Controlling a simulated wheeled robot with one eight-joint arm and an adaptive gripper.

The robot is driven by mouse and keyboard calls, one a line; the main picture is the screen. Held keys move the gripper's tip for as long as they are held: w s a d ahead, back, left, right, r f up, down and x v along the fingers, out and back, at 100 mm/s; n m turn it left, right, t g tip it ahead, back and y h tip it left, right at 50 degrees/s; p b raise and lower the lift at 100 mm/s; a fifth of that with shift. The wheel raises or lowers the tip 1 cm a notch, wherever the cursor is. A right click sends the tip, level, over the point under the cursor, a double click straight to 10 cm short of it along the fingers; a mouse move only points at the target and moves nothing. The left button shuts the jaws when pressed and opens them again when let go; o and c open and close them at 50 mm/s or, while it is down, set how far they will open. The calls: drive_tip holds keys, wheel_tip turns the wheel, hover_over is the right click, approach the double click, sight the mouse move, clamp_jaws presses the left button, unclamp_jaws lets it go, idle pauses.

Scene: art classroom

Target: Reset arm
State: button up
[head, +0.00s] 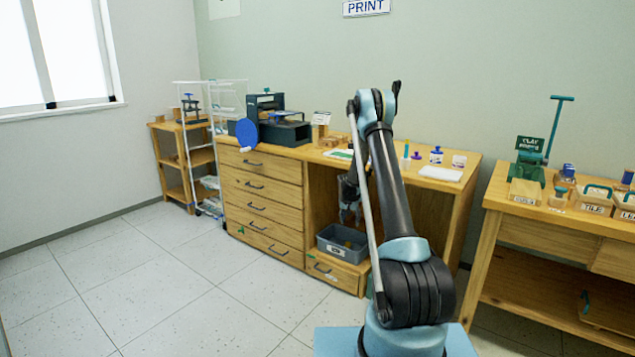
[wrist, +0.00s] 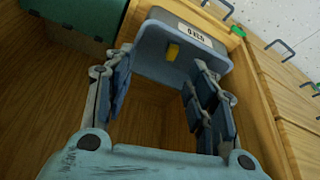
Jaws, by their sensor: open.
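My arm rises from its blue base and bends over at the elbow, with the forearm reaching down toward the wooden print desk (head: 262,200). My gripper (head: 350,216) hangs in front of the desk's open knee space, above a grey bin (head: 328,250). It is partly hidden behind my upper arm. In the wrist view my gripper (wrist: 160,82) has its two fingers spread wide with nothing between them. The grey bin shows beyond the fingertips in the wrist view (wrist: 150,45), with a white label and a small yellow piece (wrist: 172,52) in it.
The desktop carries a dark press (head: 285,130), a blue round paddle (head: 246,133), bottles and a white pad (head: 440,174). A second table (head: 515,215) with a green clay press (head: 528,165) stands right. A white rack (head: 200,150) stands left. The left floor is clear.

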drive_tip(key=s+d+r+n, duration=0.1)
drive_tip(key=s+r, duration=0.5)
drive_tip(key=r, duration=0.2)
drive_tip(key=s+r, duration=0.5)
drive_tip(key=r, duration=0.4)
drive_tip(key=s+d+r+n+g, duration=0.1)
drive_tip(key=s+r, duration=0.4)
drive_tip(key=s, duration=0.3)
drive_tip(key=s+r, duration=0.6)
drive_tip(key=s, duration=0.3)
drive_tip(key=s+n+y, duration=0.1)
drive_tip(key=s+n, duration=0.1)
drive_tip(key=s, duration=2.4)
drive_tip(key=s+f, duration=0.5)
drive_tip(key=s, duration=0.6)
drive_tip(key=shift+d+f+n+g+y, duration=0.2)
drive_tip(key=shift+n+g+y, duration=0.1)
drive_tip(key=shift+g, duration=0.1)
